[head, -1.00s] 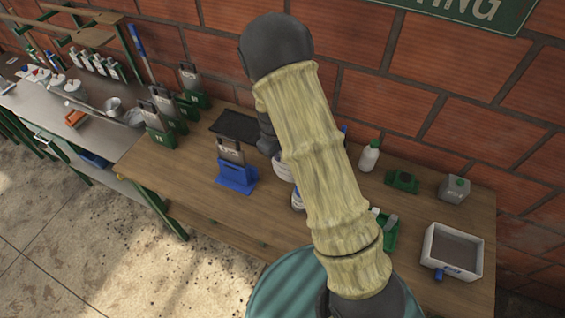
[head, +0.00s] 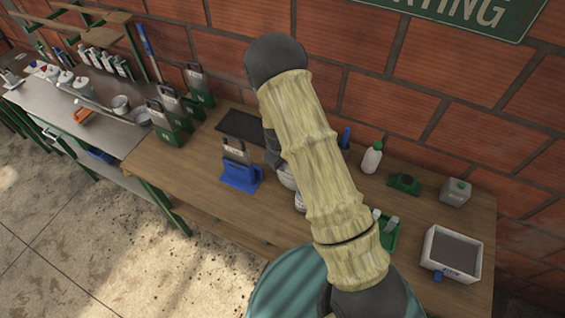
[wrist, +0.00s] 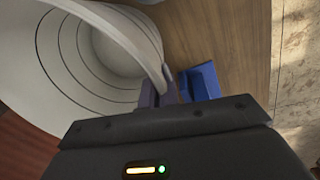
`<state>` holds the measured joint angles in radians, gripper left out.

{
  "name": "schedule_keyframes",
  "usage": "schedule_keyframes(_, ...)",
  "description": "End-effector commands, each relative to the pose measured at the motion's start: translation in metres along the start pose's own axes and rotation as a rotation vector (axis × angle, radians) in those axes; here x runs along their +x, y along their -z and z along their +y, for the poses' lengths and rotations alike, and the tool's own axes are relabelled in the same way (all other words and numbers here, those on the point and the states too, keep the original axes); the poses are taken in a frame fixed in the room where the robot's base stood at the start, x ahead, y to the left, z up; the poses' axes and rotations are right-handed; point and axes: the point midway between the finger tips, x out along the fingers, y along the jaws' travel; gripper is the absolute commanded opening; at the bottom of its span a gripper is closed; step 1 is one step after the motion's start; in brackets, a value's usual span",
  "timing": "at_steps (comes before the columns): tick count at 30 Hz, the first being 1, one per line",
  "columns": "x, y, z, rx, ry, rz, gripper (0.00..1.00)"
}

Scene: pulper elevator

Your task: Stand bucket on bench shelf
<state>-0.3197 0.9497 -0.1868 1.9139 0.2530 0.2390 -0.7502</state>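The bucket (wrist: 75,60) is pale with dark rings inside, and its open mouth faces the wrist camera. In the wrist view my gripper (wrist: 158,94) has its fingers on either side of the bucket's rim and looks shut on it. In the head view my arm hides the gripper and most of the bucket. The wooden bench (head: 190,165) runs along the brick wall, with a lower level partly visible under its front edge. Whether the bucket touches the bench cannot be told.
A blue-based stand (head: 241,178) is left of my arm; its blue part also shows in the wrist view (wrist: 203,80). A white bottle (head: 371,158), green tool (head: 404,183), grey container (head: 455,192) and pale tray (head: 428,250) stand right. Green-based holders (head: 165,130) stand left.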

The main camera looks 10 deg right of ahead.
Motion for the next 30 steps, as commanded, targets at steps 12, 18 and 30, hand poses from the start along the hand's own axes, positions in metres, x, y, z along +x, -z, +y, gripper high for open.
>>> schedule_keyframes(12,0.002,0.000,-0.001,-0.001,0.000,0.000,0.24)
schedule_keyframes(18,0.002,0.000,-0.001,-0.001,0.000,0.000,0.24)
schedule_keyframes(30,-0.021,0.001,0.000,0.000,-0.001,0.003,0.24)
